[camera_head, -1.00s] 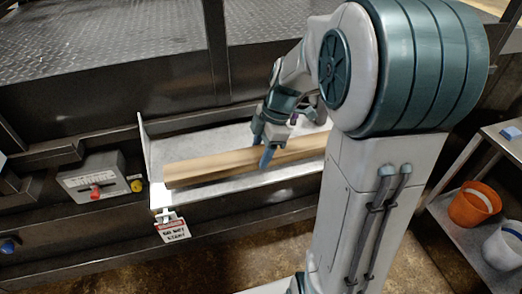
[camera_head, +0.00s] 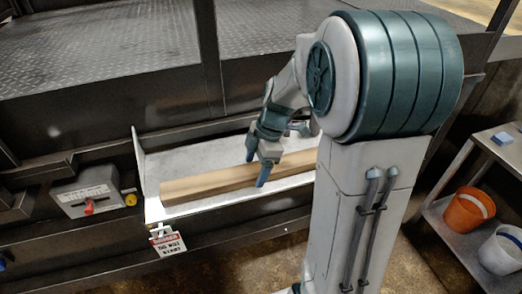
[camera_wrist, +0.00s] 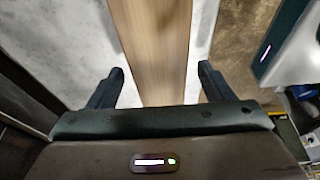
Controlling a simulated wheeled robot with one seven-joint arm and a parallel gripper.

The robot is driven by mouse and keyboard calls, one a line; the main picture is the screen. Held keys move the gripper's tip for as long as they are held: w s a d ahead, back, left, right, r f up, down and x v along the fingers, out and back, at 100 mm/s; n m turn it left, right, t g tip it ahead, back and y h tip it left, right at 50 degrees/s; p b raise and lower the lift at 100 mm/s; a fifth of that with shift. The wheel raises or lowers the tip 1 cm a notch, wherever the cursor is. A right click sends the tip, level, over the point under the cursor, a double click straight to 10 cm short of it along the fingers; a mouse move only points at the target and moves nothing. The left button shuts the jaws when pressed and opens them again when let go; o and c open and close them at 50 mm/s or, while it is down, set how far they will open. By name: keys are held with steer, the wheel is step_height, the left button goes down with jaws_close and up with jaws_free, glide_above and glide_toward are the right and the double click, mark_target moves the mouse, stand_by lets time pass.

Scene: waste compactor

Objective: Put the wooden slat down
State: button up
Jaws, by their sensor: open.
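The wooden slat (camera_head: 212,183) is a long light-brown bar lying lengthwise in the pale metal tray (camera_head: 185,157). Its right part is hidden behind my arm. In the wrist view the slat (camera_wrist: 155,50) runs away from my gripper, between the two dark fingers. My gripper (camera_head: 262,173) is above the slat in the head view, fingers pointing down. In the wrist view my gripper (camera_wrist: 160,88) has its fingers wide apart, with a gap on each side of the slat. It is open and holds nothing.
A metal shelf at right holds an orange bucket (camera_head: 466,212) and a white bucket (camera_head: 503,252).

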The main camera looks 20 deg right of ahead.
steer(key=b+v, duration=0.1)
steer(key=v, duration=1)
steer(key=s+a+f+m+t+h, duration=0.1)
steer(key=s+a+f+m, duration=0.1)
steer(key=s+m, duration=0.5)
steer(key=s+a+f+m+t+h, duration=0.1)
steer(key=s+m+t+h, duration=0.1)
steer(key=s+m, duration=0.5)
steer(key=shift+s+a+f+m+t, duration=0.3)
steer(key=shift+a+f+m, duration=0.1)
steer(key=shift+m, duration=1.6)
